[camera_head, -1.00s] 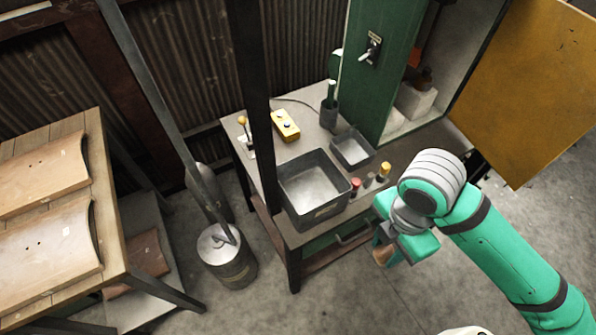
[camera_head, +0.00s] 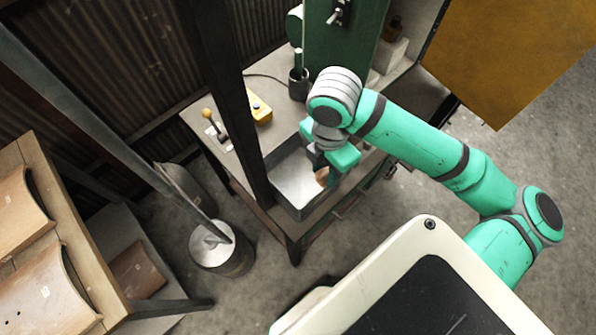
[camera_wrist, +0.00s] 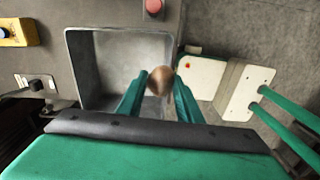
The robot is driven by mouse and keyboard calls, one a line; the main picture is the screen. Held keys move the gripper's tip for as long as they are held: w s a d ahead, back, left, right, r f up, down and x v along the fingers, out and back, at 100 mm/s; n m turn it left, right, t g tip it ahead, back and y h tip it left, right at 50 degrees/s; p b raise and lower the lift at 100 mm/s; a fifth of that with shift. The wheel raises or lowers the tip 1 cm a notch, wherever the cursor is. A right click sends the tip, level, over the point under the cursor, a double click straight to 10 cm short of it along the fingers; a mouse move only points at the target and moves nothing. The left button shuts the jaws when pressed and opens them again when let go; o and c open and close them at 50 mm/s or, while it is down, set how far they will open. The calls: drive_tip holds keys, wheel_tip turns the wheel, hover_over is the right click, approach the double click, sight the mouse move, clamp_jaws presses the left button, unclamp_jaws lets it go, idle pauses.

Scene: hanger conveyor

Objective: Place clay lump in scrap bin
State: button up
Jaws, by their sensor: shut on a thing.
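The clay lump (camera_wrist: 160,81) is a small brown ball between the fingertips of my gripper (camera_wrist: 158,90) in the wrist view. My gripper is shut on it. In the head view the lump (camera_head: 322,177) shows partly beside my gripper (camera_head: 328,172), over the right part of a grey metal bin (camera_head: 283,206) on the workbench. In the wrist view this bin (camera_wrist: 72,68) opens behind and below the lump, and the lump is near its right side. The bin looks empty where its floor shows. I cannot tell the exact height of the lump above it.
A yellow control box (camera_head: 259,108) and a lever (camera_head: 214,124) are on the bench behind the bin. A dark post (camera_head: 228,100) rises close to the bin's left side. A lidded metal can (camera_head: 222,250) stands on the floor. A red button (camera_wrist: 154,7) is beyond the bin.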

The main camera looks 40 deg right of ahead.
hover_over(300, 181)
wheel_tip(300, 181, down, 7)
drive_tip(key=shift+w+r, duration=0.1)
wheel_tip(300, 181, down, 3)
drive_tip(key=shift+w+f, duration=0.1)
drive_tip(key=shift+w, duration=0.05)
drive_tip(key=shift+f, duration=0.3)
drive_tip(key=o, duration=1.1)
drive_tip(key=shift+c, duration=0.2)
wheel_tip(300, 181, up, 13)
drive_tip(key=shift+w+f, duration=0.2)
